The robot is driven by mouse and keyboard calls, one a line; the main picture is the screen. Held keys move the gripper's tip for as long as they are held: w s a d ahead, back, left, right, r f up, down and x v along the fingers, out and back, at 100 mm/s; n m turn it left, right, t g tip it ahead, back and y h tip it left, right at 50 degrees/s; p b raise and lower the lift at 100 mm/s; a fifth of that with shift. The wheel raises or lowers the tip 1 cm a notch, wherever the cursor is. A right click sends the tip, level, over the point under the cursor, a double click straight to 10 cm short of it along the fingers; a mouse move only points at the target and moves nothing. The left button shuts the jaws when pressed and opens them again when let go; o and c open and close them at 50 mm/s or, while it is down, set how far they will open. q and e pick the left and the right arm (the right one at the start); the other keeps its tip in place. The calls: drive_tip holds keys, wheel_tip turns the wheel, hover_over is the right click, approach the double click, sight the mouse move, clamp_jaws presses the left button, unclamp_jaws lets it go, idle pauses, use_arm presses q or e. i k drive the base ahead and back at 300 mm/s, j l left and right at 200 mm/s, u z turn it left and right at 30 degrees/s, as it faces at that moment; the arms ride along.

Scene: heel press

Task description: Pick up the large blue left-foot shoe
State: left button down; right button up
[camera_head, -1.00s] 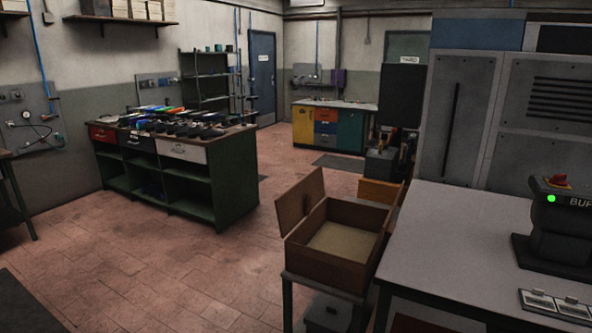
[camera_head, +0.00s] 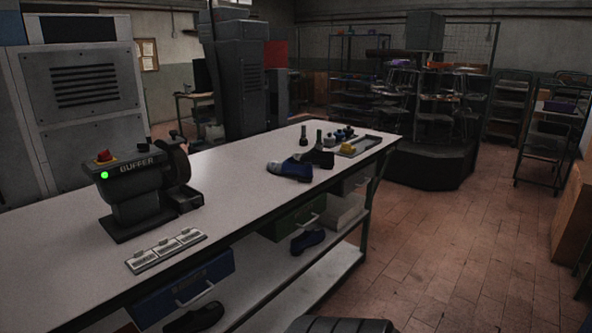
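A blue shoe (camera_head: 290,168) lies on the white top of the long workbench (camera_head: 235,180), right of the buffer. A dark shoe or block (camera_head: 319,157) sits close behind it. Another dark blue shoe (camera_head: 307,240) is on the shelf under the bench. A black shoe (camera_head: 196,318) lies lower down near the bottom edge. I cannot tell from here which shoe is large or for the left foot. Neither of my grippers is in view.
Bottles (camera_head: 303,136) and small tools stand at the far end. Open tiled floor (camera_head: 470,250) lies to the right.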

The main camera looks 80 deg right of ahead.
sight(302, 171)
drive_tip(key=z, duration=2.4)
drive_tip(key=i+z, duration=0.15)
drive_tip(key=i, duration=0.15)
